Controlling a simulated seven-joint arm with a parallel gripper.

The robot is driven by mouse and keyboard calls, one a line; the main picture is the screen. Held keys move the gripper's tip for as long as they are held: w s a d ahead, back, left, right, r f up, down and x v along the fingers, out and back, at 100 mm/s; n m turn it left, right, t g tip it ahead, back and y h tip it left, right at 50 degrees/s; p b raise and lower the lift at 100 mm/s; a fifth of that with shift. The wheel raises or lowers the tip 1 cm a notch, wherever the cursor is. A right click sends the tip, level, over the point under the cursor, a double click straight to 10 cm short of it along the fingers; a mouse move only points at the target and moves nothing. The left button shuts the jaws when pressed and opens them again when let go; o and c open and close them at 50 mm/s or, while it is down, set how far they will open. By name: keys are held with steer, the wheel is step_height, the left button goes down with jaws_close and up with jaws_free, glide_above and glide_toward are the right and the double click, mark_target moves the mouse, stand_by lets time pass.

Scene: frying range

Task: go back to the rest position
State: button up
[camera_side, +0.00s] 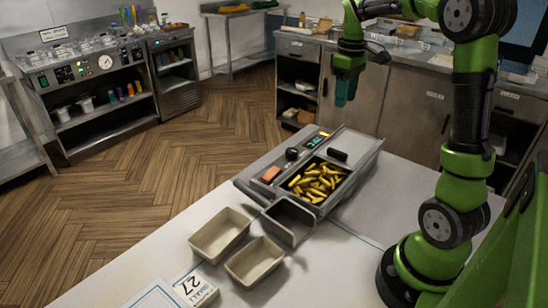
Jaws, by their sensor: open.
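My green arm stands on the white table (130,260) at the right. My gripper (344,98) points down, high above the back of the fryer unit (365,150), well apart from it. Its fingers are small and dark teal here, and I see nothing held in them. The fryer unit has a bay full of yellow fries (318,182). A grey metal basket or scoop (290,222) sits at its front edge.
Two empty beige trays (220,234) (255,262) stand in front of the fryer. An orange block (271,174) sits on the fryer's left side. Steel cabinets (405,95) line the back.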

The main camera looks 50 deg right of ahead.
steer(key=s+a+m+t+y, duration=0.1)
steer(key=s+a+m+t, duration=0.1)
steer(key=a, duration=1)
steer(key=s+a+m+t+y, duration=0.1)
steer(key=s+a+t, duration=0.4)
steer(key=a, duration=0.8)
steer(key=shift+s+r+m, duration=0.25)
steer(key=shift+s+m, duration=0.25)
steer(key=shift+s, duration=0.45)
